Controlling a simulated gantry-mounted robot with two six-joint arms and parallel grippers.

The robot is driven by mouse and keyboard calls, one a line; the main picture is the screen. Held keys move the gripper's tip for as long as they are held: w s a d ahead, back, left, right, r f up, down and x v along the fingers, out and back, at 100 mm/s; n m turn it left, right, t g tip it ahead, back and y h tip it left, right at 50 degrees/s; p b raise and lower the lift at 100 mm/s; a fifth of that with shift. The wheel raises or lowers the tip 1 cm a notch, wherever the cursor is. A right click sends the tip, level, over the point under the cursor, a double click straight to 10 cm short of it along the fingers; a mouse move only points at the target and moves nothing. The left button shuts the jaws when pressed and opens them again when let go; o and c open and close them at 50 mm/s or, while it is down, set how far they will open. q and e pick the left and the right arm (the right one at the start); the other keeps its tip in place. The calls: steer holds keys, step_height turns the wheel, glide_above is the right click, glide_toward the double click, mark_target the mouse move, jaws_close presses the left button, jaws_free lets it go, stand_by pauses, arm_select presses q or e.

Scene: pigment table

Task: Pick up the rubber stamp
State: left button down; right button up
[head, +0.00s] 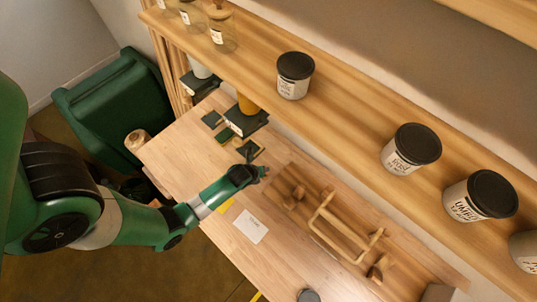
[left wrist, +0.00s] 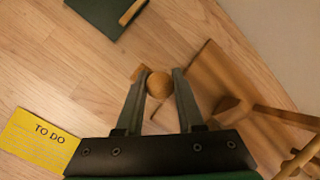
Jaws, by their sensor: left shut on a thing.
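The rubber stamp (left wrist: 159,85) shows in the left wrist view as a round wooden knob with a small wooden part beside it; the rest of it is hidden. My left gripper (left wrist: 159,88) has its two fingers on either side of the knob and is shut on it. In the head view my left gripper (head: 262,173) is over the table, just left of the wooden rack, and largely hides the stamp. I cannot tell whether the stamp touches the table. My right gripper is not in view.
A wooden rack (head: 330,236) with a raised handle lies to the right. A white card (head: 250,227) and a yellow TO DO note (left wrist: 40,140) lie near the gripper. A dark green pad (left wrist: 105,12) lies behind. A shelf (head: 340,92) with lidded jars overhangs the back.

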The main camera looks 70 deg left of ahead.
arm_select(q)
steer(key=s+d, duration=0.2)
steer(key=s, duration=0.1)
steer(key=s+d, duration=0.5)
steer(key=shift+s, duration=0.3)
